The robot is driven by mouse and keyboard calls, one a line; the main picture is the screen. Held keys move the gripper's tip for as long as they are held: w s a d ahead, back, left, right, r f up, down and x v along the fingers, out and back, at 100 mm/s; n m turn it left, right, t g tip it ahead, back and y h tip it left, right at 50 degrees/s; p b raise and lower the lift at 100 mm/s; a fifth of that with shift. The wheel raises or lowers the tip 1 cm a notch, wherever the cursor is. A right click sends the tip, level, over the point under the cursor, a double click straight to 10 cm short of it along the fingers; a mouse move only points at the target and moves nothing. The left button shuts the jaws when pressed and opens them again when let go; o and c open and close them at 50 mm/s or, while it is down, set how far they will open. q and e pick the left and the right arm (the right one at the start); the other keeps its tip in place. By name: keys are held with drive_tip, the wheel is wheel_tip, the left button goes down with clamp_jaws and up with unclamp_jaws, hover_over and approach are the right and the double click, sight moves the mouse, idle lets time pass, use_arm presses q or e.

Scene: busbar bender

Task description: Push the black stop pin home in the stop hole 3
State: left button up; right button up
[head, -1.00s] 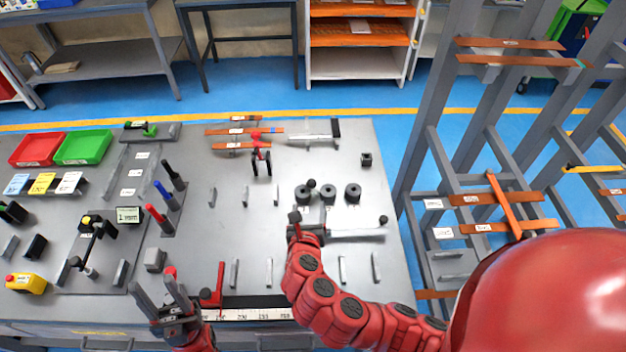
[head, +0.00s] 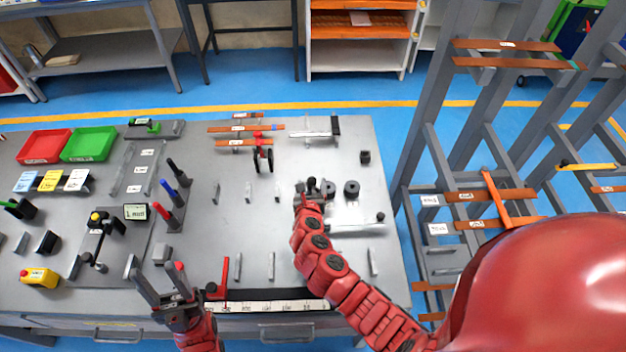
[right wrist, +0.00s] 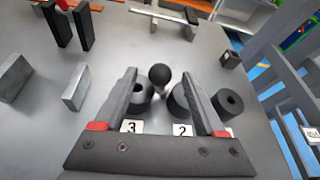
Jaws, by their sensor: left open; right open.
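A black ball-topped pin (right wrist: 159,74) with a pale stem stands between and slightly behind the black cylinders labelled 3 (right wrist: 140,96) and 2 (right wrist: 177,101). The ball also shows in the head view (head: 311,182). How deep its stem sits, and any hole under it, I cannot see. My right gripper (head: 307,191) is open over these cylinders, with the ball showing between its fingers in the right wrist view; contact is not clear. My left gripper (head: 155,268) is open and empty above the table's front left. A black-handled tool (head: 176,171) stands at the left.
A third black cylinder (head: 351,188) stands to the right. A blue-handled tool (head: 168,190) and a red-handled one (head: 161,212) stand on the left. Small upright grey plates and a red stop (head: 222,278) stand around the bench. A rack with copper bars (head: 480,195) is at right.

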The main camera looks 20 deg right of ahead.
drive_tip(key=shift+x, duration=1.35)
drive_tip(key=shift+f, duration=0.1)
clamp_jaws()
